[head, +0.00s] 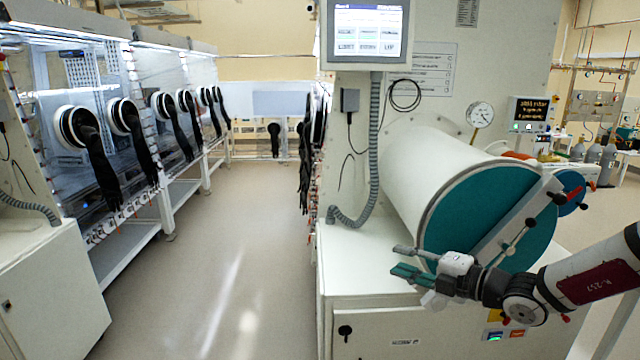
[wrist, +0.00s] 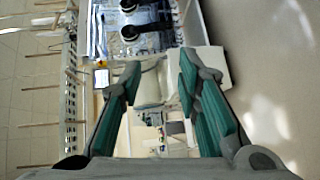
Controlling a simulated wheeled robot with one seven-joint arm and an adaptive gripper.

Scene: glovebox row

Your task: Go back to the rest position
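My gripper (head: 405,262) is at the lower right in the head view, in front of the large white cylindrical chamber (head: 425,180) with its teal round door (head: 470,225). It points left, just above the white cabinet top. In the wrist view my gripper (wrist: 158,75) shows two teal-padded fingers spread wide apart with nothing between them. My gripper is open and empty. I cannot tell from these views whether it touches the door or is clear of it.
A glovebox row with black gloves (head: 100,170) runs along the left. The aisle floor (head: 230,250) in the middle is clear. A monitor (head: 366,32) and a dial gauge (head: 480,114) sit above the chamber. The white cabinet (head: 385,330) stands below my gripper.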

